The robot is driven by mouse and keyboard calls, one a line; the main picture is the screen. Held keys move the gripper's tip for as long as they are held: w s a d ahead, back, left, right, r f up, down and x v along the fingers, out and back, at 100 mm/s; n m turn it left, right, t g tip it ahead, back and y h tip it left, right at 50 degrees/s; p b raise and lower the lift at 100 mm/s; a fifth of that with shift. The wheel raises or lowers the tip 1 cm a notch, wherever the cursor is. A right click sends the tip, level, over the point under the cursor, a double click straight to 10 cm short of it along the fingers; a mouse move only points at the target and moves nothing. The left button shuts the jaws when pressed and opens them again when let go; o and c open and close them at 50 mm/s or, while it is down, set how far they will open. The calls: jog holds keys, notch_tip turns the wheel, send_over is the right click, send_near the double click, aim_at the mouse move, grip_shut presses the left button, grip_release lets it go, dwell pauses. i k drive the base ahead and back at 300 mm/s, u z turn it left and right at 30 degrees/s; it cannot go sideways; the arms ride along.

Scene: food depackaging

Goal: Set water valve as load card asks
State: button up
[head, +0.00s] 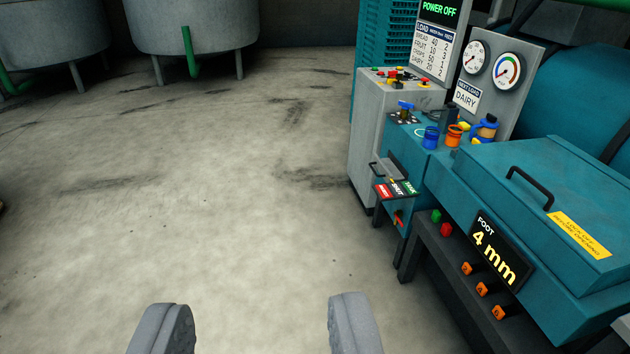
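The load card (432,48) is a white chart on the grey panel at the upper right. A smaller card (466,98) below the gauges reads DAIRY. A blue-handled valve (405,107) stands on a dark marked plate on the teal machine; it may be the water valve, and its setting is unreadable. My gripper (258,325) is open and empty over the floor, at the bottom of the view, well to the left of and apart from the machine.
A closed teal lid (545,205) and a 4 mm display (493,252) are nearer.

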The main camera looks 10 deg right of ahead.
aim_at(406, 105)
jog(key=i, duration=1.3)
jog(key=z, duration=0.7)
jog(key=i, duration=1.65)
jog(key=z, duration=0.55)
